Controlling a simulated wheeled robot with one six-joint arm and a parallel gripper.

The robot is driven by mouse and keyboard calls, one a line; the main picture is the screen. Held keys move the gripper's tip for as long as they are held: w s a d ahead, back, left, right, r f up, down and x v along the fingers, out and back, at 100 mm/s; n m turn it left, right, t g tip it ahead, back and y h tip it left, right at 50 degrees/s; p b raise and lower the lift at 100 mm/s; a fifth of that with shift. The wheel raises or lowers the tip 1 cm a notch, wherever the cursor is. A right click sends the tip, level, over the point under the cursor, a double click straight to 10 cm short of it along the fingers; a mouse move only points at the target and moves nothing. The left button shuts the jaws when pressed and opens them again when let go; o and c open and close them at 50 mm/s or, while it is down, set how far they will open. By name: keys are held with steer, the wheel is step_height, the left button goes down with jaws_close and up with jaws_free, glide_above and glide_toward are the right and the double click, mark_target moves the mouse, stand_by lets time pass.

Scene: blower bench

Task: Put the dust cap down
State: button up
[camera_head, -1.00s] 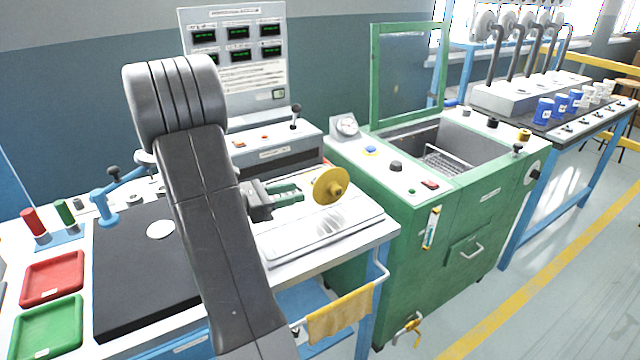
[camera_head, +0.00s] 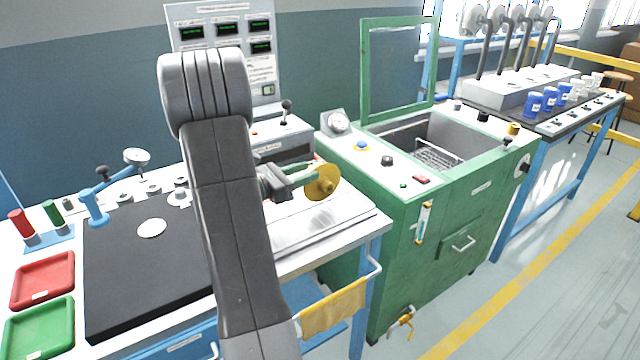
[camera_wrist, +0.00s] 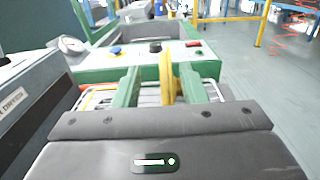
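The dust cap is a yellow disc with a small central knob (camera_head: 326,183), at the end of my gripper (camera_head: 306,178) in the head view. My gripper has green fingers, and they are closed around the cap. In the wrist view the cap (camera_wrist: 167,78) shows nearly edge-on and upright between the two fingers (camera_wrist: 163,88). The cap appears raised above the white tray (camera_head: 318,222) at the right end of the bench. My arm hides part of the bench.
A black mat (camera_head: 130,275), a red tray (camera_head: 42,280) and a green tray (camera_head: 38,328) are at the left. A green tank (camera_head: 420,240) with an open top stands right of the bench. A yellow cloth (camera_head: 333,306) hangs on the front rail. The mat has bare room.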

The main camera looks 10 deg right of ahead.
mark_target(319, 169)
steer(key=x, duration=0.4)
steer(key=shift+s+d, duration=0.2)
steer(key=shift+d, duration=0.15)
jaws_close()
